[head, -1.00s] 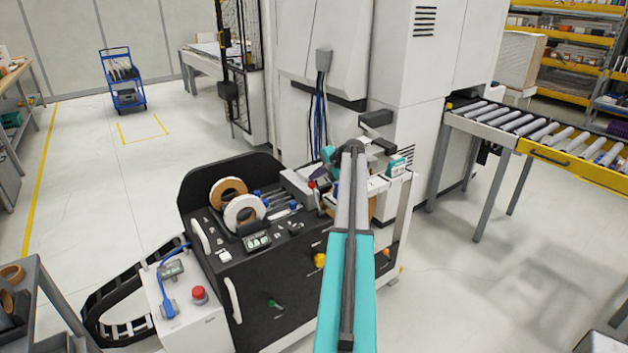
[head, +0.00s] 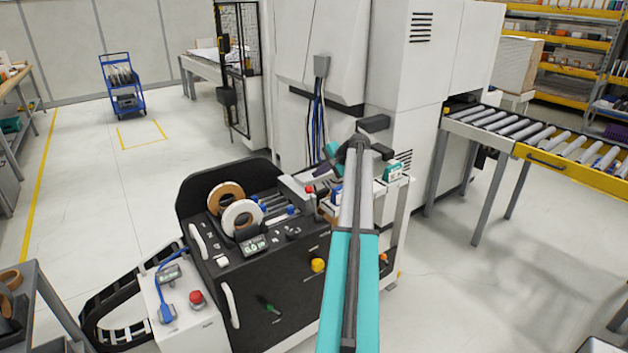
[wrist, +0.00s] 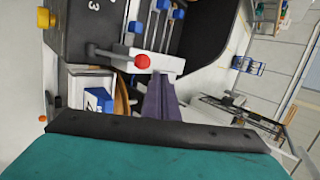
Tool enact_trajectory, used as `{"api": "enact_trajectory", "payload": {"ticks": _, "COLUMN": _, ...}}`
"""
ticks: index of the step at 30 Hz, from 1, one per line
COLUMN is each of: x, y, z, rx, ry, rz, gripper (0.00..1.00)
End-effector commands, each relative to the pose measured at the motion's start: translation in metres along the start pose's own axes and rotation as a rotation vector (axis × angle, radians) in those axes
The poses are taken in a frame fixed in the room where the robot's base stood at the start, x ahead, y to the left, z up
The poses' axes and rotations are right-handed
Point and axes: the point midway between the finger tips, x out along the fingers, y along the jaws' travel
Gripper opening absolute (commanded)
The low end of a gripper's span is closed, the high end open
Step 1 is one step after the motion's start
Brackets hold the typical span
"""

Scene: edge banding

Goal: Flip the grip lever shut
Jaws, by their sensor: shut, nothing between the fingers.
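The lever with a red knob (head: 309,189) stands at the far right end of the black edge-banding unit, beside the rollers, and looks raised. I take it as the grip lever. In the wrist view its red knob (wrist: 142,61) sits on a grey rod, in front of a pale block. My gripper (head: 319,172) is just behind and above the knob in the head view. In the wrist view its dark purple fingers (wrist: 160,82) are together and empty, close right of the knob. Whether they touch the lever or block cannot be told.
Two tape rolls (head: 238,214) stand on the unit (head: 245,285). A blue box (wrist: 98,101) lies close to my fingers. A yellow knob (head: 317,265) is on the unit's front. The tall white machine (head: 415,80) rises behind. Open floor lies left.

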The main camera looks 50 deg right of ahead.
Motion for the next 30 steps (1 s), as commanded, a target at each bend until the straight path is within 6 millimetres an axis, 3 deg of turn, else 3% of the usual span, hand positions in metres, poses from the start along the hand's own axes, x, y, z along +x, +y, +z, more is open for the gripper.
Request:
{"api": "enact_trajectory", "payload": {"ticks": 18, "x": -0.057, "y": -0.045, "z": -0.003, "rx": -0.003, "ry": -0.003, "rz": 0.000, "gripper": 0.00}}
{"api": "enact_trajectory", "payload": {"ticks": 30, "x": -0.064, "y": -0.051, "z": -0.002, "rx": -0.003, "ry": -0.004, "rz": 0.001, "gripper": 0.00}}
